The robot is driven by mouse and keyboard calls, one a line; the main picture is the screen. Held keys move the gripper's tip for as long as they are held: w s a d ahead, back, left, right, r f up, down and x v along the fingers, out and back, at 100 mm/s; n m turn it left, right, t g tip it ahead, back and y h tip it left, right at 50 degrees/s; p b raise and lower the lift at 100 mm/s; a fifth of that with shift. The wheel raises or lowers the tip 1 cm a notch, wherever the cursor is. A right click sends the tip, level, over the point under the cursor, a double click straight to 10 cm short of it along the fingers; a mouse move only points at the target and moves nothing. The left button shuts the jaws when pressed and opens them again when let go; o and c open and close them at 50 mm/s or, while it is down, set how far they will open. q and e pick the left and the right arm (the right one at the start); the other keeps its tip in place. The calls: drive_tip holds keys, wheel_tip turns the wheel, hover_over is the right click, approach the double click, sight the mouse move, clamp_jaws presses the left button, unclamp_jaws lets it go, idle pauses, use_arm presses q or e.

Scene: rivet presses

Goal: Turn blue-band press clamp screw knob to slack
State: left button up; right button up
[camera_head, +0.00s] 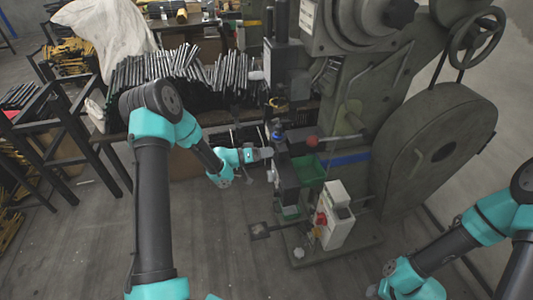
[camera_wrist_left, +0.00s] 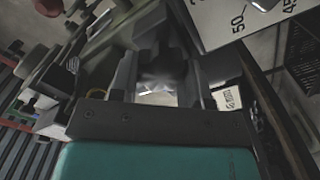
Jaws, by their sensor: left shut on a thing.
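The blue-band press (camera_head: 405,120) is a large grey machine with a blue band (camera_head: 345,159) across its body. My left gripper (camera_head: 268,153) reaches in from the left to the front of its tool head. In the left wrist view the gripper (camera_wrist_left: 158,88) is shut on a grey, blurred part between its fingers, which I take as the clamp screw knob (camera_wrist_left: 160,74). The fingers hide most of the knob, and its turn position cannot be told. My right arm shows at the lower right of the head view, with its fingers out of frame.
A red ball lever (camera_head: 312,141) and a green bin (camera_head: 309,170) are close to the right of the gripper. A white control box (camera_head: 335,215) stands below. A numbered scale plate (camera_wrist_left: 232,18) is close in the wrist view. Dark rods (camera_head: 165,72) lie behind.

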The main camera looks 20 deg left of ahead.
use_arm(q)
drive_tip(key=n, duration=0.5)
drive_tip(key=shift+f+n, duration=0.1)
drive_tip(key=shift+n, duration=0.2)
drive_tip(key=n, duration=0.5)
drive_tip(key=shift+f, duration=0.15)
drive_tip(key=n, duration=0.5)
drive_tip(key=shift+f+n, duration=0.1)
drive_tip(key=shift+n, duration=2.6)
drive_tip(key=o, duration=0.9)
drive_tip(key=shift+o, duration=0.2)
drive_tip(key=shift+s, duration=0.1)
drive_tip(key=v, duration=1.7)
